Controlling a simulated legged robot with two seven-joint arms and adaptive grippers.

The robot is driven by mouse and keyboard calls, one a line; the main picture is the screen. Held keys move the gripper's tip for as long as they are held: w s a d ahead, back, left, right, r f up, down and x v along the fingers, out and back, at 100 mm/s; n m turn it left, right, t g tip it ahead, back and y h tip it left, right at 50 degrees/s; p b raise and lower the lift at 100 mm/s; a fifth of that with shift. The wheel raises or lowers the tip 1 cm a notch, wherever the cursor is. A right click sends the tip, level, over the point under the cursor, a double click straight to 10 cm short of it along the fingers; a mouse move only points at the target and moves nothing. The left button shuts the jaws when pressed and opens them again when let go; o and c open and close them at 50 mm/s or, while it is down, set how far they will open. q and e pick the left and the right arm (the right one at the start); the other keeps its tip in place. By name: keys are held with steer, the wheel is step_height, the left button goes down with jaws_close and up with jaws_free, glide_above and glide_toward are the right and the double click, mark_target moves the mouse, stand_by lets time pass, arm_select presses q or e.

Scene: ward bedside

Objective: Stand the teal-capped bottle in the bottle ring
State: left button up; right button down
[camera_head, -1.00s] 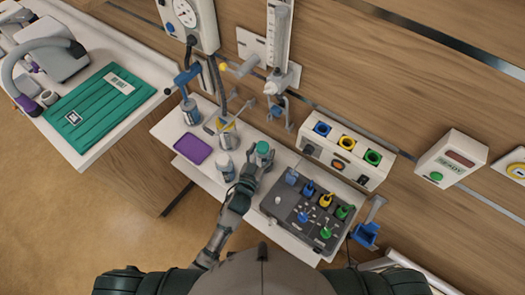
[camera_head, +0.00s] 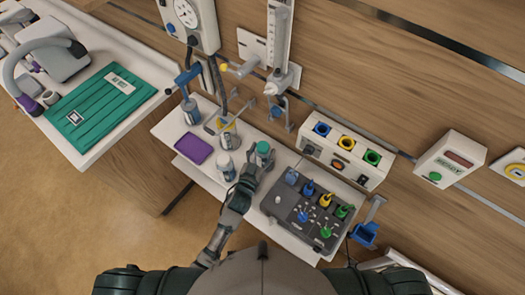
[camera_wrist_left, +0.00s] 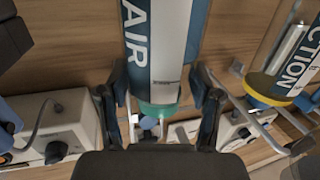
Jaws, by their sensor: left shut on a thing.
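I cannot tell clearly which fitting is the bottle ring. Thin metal brackets show near the wall behind the bottle. My right gripper is out of view.
A white bottle (camera_head: 225,166) stands just left of my gripper. A yellow-banded bottle (camera_head: 228,138) is behind it; a purple tray (camera_head: 193,149) is farther left. A dark box with coloured plugs (camera_head: 302,223) is close on the right. A socket panel (camera_head: 344,155) is on the wall.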

arm_select(q)
steer(key=shift+r+p, duration=0.1)
steer(key=shift+p, duration=0.25)
stand_by(0.5)
stand_by(0.7)
steer(key=o, duration=1.5)
steer(key=shift+f, duration=0.2)
